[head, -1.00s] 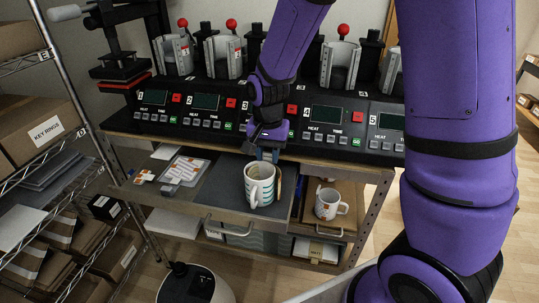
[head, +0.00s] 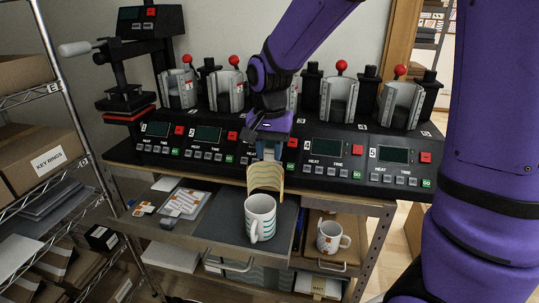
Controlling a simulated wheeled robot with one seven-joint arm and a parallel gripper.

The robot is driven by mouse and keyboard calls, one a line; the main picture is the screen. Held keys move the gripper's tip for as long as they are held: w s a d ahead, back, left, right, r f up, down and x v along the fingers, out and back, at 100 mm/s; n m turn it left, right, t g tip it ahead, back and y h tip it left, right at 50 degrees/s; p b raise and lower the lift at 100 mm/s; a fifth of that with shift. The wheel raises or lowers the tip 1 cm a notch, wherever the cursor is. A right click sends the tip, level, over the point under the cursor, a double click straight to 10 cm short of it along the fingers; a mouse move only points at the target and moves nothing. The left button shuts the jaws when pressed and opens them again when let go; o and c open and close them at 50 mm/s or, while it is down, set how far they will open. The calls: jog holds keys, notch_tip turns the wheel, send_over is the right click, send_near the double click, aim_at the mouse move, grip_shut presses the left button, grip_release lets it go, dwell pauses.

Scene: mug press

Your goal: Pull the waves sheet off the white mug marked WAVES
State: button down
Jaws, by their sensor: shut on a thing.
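The white mug (head: 260,220) stands upright on the dark mat of the pulled-out shelf, with teal wave lines on its side. Its handle faces the front. My gripper (head: 266,160) is above and behind the mug, shut on the waves sheet (head: 265,178), a curved tan piece with faint wavy lines. The sheet hangs from the fingers just above and behind the mug's rim, and looks clear of the mug's wall. The WAVES marking cannot be read here.
A second white mug (head: 332,238) with an orange print stands on a lower wooden tray to the right. Sheets and tape (head: 184,203) lie left on the shelf. The row of mug presses (head: 320,150) stands close behind my gripper. A wire rack with boxes (head: 50,160) is at the left.

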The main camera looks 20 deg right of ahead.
jog(key=shift+r, duration=1.7)
